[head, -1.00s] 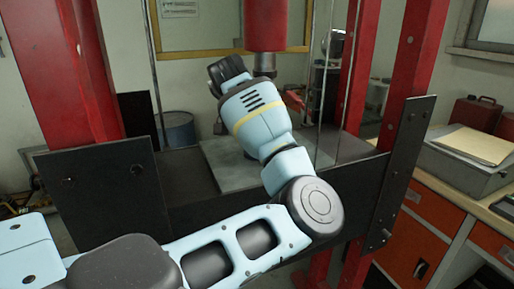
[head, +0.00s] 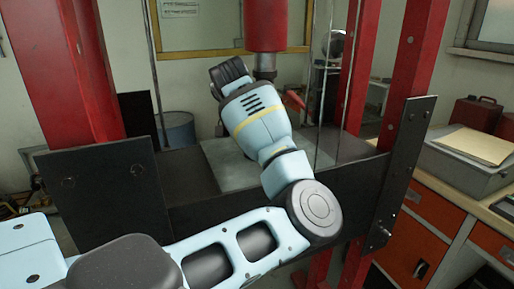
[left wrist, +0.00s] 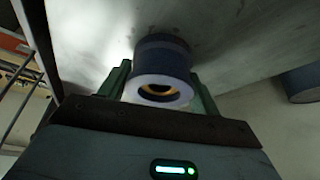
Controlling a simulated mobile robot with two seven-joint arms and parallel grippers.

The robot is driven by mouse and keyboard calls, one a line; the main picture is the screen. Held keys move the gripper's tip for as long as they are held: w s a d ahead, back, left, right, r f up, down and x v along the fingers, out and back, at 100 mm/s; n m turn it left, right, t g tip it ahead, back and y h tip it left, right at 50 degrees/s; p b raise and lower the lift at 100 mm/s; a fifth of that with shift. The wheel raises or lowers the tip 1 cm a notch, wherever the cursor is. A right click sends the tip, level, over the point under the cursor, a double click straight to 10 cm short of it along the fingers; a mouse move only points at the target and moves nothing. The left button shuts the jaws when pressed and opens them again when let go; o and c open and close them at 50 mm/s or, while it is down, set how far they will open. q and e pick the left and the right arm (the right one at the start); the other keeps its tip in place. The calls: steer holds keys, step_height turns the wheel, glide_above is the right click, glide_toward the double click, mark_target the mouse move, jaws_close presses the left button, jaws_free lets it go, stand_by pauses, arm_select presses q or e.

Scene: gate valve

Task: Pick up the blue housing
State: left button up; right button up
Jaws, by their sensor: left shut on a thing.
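The blue housing (left wrist: 163,58) is a short dark-blue cylinder with a pale ring face around a round opening, with a yellowish rim inside. It shows in the left wrist view. My left gripper (left wrist: 161,82) has its green fingers on both sides of the housing, shut on it. A grey metal surface (left wrist: 240,40) lies close behind the housing; I cannot tell whether they touch. In the head view my left wrist and forearm hide the fingers and the housing. My right gripper is not in view.
My left arm reaches into a red press frame (head: 408,100) over a grey plate (head: 228,165) on its bed. A red press cylinder (head: 265,25) hangs just behind my wrist. Black side plates (head: 100,195) flank the bed. An orange-drawer workbench (head: 425,230) stands right.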

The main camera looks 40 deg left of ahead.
arm_select(q)
steer(key=shift+r, duration=0.2)
steer(key=shift+r, duration=0.4)
steer(key=shift+s+a+r, duration=0.1)
steer(key=shift+a+r, duration=0.05)
steer(key=shift+r, duration=0.05)
steer(key=s+a, duration=0.1)
steer(key=s, duration=0.1)
steer(key=s+a, duration=0.1)
steer(key=s, duration=0.1)
steer(key=s+a, duration=0.1)
steer(key=s, duration=0.2)
steer(key=shift+a, duration=0.25)
step_height(320, 180, up, 14)
steer(key=shift+f, duration=0.15)
